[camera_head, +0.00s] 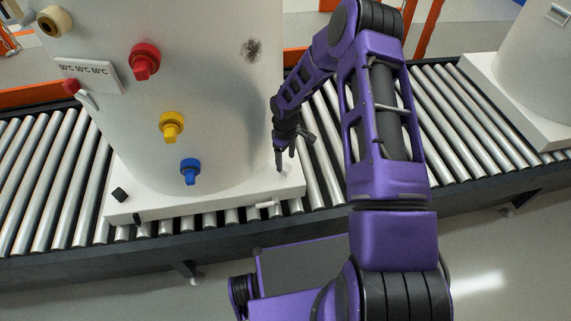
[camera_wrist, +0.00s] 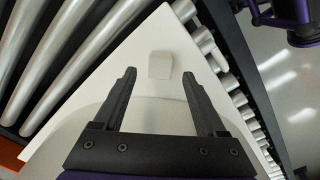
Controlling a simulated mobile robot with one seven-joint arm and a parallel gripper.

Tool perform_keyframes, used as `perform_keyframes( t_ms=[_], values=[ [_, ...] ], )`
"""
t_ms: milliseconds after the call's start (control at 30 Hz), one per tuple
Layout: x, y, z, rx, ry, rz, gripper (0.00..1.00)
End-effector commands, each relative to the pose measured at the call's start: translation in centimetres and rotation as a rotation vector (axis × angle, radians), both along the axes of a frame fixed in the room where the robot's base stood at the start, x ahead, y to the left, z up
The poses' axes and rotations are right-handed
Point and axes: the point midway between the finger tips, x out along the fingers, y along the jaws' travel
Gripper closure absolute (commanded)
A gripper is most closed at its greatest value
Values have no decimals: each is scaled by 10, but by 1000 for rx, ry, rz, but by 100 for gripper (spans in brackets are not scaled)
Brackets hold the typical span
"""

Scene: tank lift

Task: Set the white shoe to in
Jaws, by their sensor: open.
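The white shoe (camera_wrist: 160,65) is a small pale block on the corner of the tank's white base plate (camera_wrist: 166,26). In the wrist view it lies just beyond and between my fingertips. My gripper (camera_wrist: 159,77) is open, with one finger to each side of the block's line and nothing between them. In the head view my gripper (camera_head: 285,160) points down over the right front corner of the base plate (camera_head: 235,195), beside the tank (camera_head: 205,110). The shoe is hard to make out there, white on white. I cannot tell whether the fingers touch anything.
A black block (camera_head: 119,195) sits on the plate's left corner. A white peg (camera_head: 267,204) sticks out at the front edge. Red (camera_head: 145,60), yellow (camera_head: 172,127) and blue (camera_head: 189,171) knobs project from the tank. Rollers (camera_head: 440,105) lie bare to the right, before another tank (camera_head: 540,50).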

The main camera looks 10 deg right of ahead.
Motion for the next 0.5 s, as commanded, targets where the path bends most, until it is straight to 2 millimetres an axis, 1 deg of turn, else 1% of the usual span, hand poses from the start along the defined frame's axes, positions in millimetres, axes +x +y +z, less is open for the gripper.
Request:
perform_keyframes(
  t_ms=[33,200,300,400,500],
  values=[
    [1,-1,17,-1,-4,0,26],
    [1,0,60,0,-4,0,26],
    [1,0,83,-1,-4,-1,26],
    [0,0,102,-1,-2,1,26],
    [0,0,116,1,-2,0,26]
  ],
)
